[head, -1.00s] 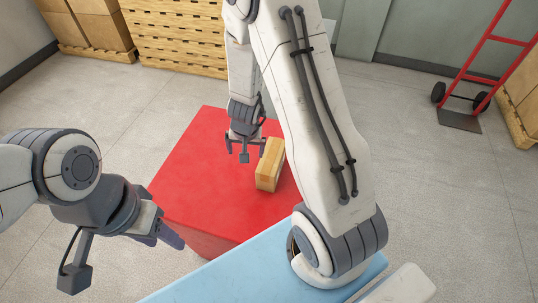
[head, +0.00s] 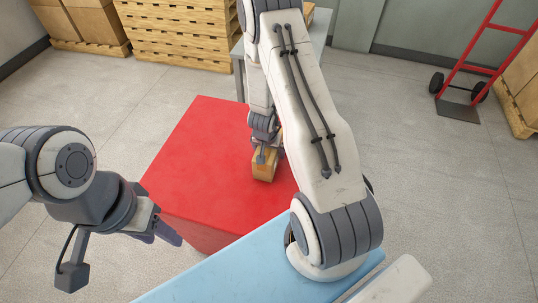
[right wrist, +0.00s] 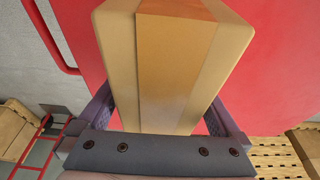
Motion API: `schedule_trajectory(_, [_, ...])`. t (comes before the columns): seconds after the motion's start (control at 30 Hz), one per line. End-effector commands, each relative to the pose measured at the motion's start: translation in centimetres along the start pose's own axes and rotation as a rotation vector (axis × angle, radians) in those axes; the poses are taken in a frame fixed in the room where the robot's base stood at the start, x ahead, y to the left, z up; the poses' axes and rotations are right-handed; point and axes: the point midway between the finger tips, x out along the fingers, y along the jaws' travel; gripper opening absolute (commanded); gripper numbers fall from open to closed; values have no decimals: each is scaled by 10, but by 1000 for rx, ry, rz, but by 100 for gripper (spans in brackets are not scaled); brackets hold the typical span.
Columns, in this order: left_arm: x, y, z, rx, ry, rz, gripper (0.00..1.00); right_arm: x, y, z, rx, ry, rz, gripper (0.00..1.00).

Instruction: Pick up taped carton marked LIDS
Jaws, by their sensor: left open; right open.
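The taped carton (head: 264,166) is a small tan box standing on the red table (head: 207,157), near its right side. In the right wrist view the carton (right wrist: 172,62) shows a broad brown tape strip; no LIDS marking is visible. My right gripper (head: 266,155) is at the carton, partly hiding it. In the right wrist view its open fingers (right wrist: 170,118) stand on either side of the carton's near end, with a narrow red gap showing at the right finger. My left gripper (head: 163,228) is open and empty, low at the left, apart from the carton.
A light blue surface (head: 235,274) lies in front of the red table. Pallets (head: 180,32) and large cartons (head: 75,20) stand at the back left. A red hand truck (head: 472,65) stands at the back right. The red table's left part is clear.

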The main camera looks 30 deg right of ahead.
Motion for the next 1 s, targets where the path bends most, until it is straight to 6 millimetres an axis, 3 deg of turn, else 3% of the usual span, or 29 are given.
schedule_trajectory(0.3, [2, 0, 0, 0, 0, 0, 50, 7, 0, 0, 1, 0, -1, 100])
schedule_trajectory(0.57, [2, 0, 0, 0, 0, 0, 50, 7, 0, 0, 0, 0, -1, 1])
schedule_trajectory(1.0, [-4, 0, 0, 0, 0, 0, 50, -3, 0, -4, 1, 3, -2, 0])
